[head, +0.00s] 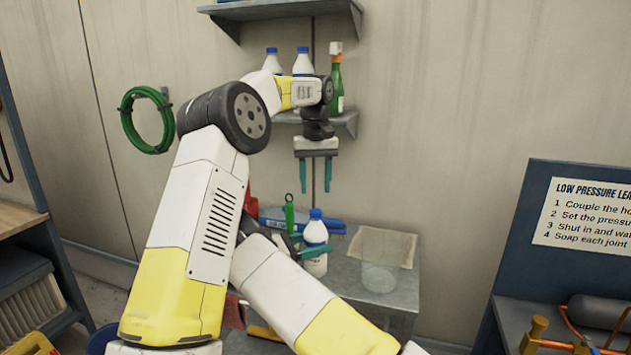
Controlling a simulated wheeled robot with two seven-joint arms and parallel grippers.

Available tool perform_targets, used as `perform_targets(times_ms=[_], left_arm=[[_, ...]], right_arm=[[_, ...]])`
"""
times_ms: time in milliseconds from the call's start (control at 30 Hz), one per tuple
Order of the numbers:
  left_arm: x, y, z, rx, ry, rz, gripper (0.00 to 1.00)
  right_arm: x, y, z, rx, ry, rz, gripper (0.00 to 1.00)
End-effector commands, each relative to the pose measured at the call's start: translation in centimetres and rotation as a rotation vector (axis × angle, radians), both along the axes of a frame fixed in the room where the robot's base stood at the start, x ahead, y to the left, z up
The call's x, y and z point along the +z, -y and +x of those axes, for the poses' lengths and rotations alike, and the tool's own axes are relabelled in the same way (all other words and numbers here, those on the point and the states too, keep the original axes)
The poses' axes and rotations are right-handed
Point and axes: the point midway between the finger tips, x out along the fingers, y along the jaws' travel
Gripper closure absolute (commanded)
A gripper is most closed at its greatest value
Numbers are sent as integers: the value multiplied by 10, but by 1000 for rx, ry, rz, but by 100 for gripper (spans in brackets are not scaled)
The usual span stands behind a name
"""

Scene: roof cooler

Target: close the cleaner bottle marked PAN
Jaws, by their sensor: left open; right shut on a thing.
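A white bottle (316,232) with a blue cap (316,213) stands upright on the grey bench. Part of a dark label shows low on it, too small and covered to read, so I cannot tell whether it says PAN. The cap sits on the bottle's top; I cannot tell how tight it is. My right gripper (304,247) is shut on the bottle's body from the left, its teal finger across the front. My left gripper (315,190) is open and empty, pointing down above the cap, with clear space between them.
A clear container (379,277) and a beige cloth (383,246) are right of the bottle. A blue tray (271,216) lies behind it.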

Motion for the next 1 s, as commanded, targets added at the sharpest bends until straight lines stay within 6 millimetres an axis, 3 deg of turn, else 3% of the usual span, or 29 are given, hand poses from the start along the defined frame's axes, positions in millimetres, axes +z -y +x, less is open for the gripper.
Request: perform_targets(times_ms=[200,400,833,1000], left_arm=[[5,1,0,438,5,0,51],[7,0,0,669,8,0,51],[8,0,0,728,8,0,51],[-2,0,0,728,7,1,51]], right_arm=[[-1,0,0,-1,-1,1,100],[-1,0,0,-1,-1,1,100],[-1,0,0,-1,-1,1,100],[-1,0,0,-1,-1,1,100]])
